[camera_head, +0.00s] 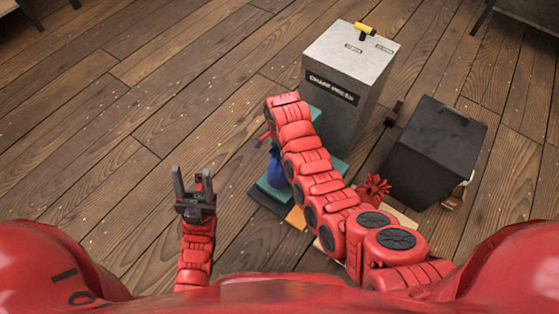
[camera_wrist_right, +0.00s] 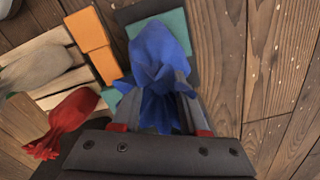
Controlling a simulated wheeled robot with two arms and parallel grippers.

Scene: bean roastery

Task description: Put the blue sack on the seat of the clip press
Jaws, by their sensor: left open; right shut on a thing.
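The blue sack (camera_head: 277,169) has a round body and a gathered neck. In the right wrist view the blue sack (camera_wrist_right: 160,55) sits between the fingers of my right gripper (camera_wrist_right: 160,108), which is shut on its neck. The sack is over or against a teal pad on a dark plate (camera_wrist_right: 194,62); I cannot tell whether it touches. This may be the clip press seat; no label on it shows. In the head view my right arm hides part of the pad (camera_head: 268,193) and most of the gripper. My left gripper (camera_head: 193,190) is open and empty, left of the pad.
A grey labelled bin (camera_head: 335,105) with a yellow handle stands behind the pad. A dark box (camera_head: 435,150) stands at right. A red sack (camera_wrist_right: 70,120), a pale sack (camera_wrist_right: 32,65), a slatted pallet (camera_wrist_right: 45,40) and orange blocks (camera_wrist_right: 88,32) lie nearby. The left floor is clear.

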